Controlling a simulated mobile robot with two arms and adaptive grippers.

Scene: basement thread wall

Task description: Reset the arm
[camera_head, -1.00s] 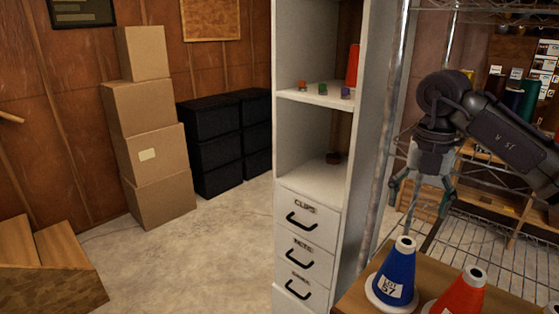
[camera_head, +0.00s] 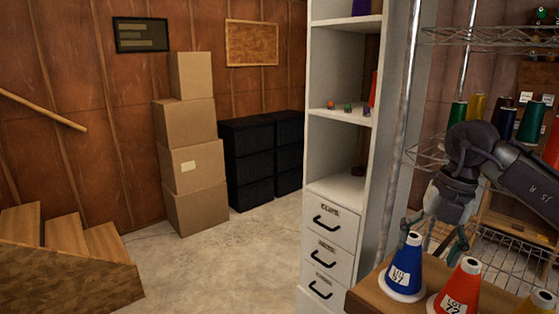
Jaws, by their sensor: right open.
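My right arm comes in from the right edge, and its gripper (camera_head: 440,235) hangs with the fingers pointing down. The fingers are apart and nothing shows between them. The gripper is behind and above the blue cone-shaped spool (camera_head: 405,270) marked LOT 57 and the red spool (camera_head: 460,292) marked LOT 72. Part of the fingers is hidden behind these spools. Both spools stand upright on a wooden surface (camera_head: 368,296) at the lower right. My left gripper is not in view.
A white shelf unit (camera_head: 338,150) with labelled drawers stands left of a wire rack (camera_head: 480,40) holding thread spools. Stacked cardboard boxes (camera_head: 192,155), black cabinets (camera_head: 250,165) and wooden stairs (camera_head: 75,255) are farther left. The concrete floor (camera_head: 220,270) between them is clear.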

